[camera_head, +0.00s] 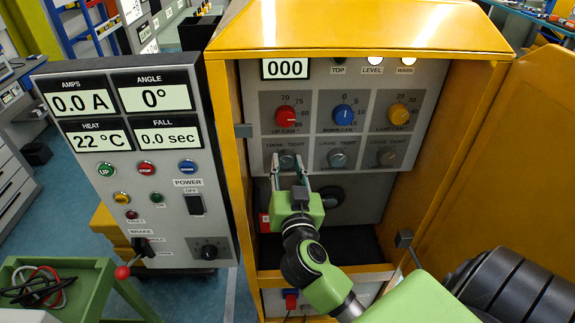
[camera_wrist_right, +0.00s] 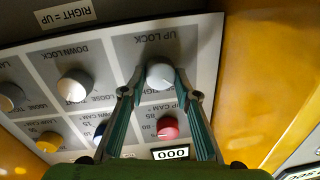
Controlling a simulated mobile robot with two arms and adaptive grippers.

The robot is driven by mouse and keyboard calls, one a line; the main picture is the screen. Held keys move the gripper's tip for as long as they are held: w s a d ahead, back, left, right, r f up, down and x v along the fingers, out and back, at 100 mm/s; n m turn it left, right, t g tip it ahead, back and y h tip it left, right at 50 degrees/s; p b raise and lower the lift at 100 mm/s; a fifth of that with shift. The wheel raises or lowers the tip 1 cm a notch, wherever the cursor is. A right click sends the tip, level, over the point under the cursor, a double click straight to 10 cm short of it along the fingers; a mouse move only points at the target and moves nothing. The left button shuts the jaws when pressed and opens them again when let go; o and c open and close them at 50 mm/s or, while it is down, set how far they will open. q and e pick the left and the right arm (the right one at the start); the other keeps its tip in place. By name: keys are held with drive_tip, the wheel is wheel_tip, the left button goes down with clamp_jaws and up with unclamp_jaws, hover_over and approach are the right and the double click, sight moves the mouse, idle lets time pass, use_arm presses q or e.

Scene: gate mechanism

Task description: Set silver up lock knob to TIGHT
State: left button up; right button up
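The silver up lock knob (camera_head: 287,161) is on the grey panel in the yellow cabinet, below the red UP CAM knob, with LOOSE printed to its left and TIGHT to its right. My right gripper (camera_head: 288,177) is in front of it, fingers pointing at the panel. In the right wrist view, where the panel shows upside down, the fingertips (camera_wrist_right: 160,82) are on both sides of the up lock knob (camera_wrist_right: 160,74), with a narrow gap seeming to remain. The knob's pointer direction cannot be made out. My left gripper is not in view.
Two more lock knobs, down (camera_head: 337,159) and lamp (camera_head: 387,157), sit to the right. Above are the red (camera_head: 285,113), blue (camera_head: 343,115) and yellow (camera_head: 398,111) cam knobs. The yellow cabinet door (camera_head: 510,170) stands open at right. A control box (camera_head: 180,235) stands at left.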

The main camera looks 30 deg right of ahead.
drive_tip(key=m+p, duration=0.3)
drive_tip(key=shift+r, duration=0.1)
drive_tip(key=shift+m+p, duration=0.6)
drive_tip(key=shift+m, duration=0.4)
drive_tip(key=m+p, duration=0.1)
drive_tip(key=m, duration=0.1)
drive_tip(key=shift+m+h, duration=0.3)
drive_tip(key=shift+m, duration=0.1)
drive_tip(key=m, duration=0.4)
drive_tip(key=shift+f+m+p, duration=0.3)
drive_tip(key=shift+m+p, duration=0.05)
drive_tip(key=shift+m, duration=0.05)
drive_tip(key=m+h, duration=0.1)
drive_tip(key=m, duration=0.5)
drive_tip(key=shift+f, duration=0.1)
drive_tip(key=o, duration=1.1)
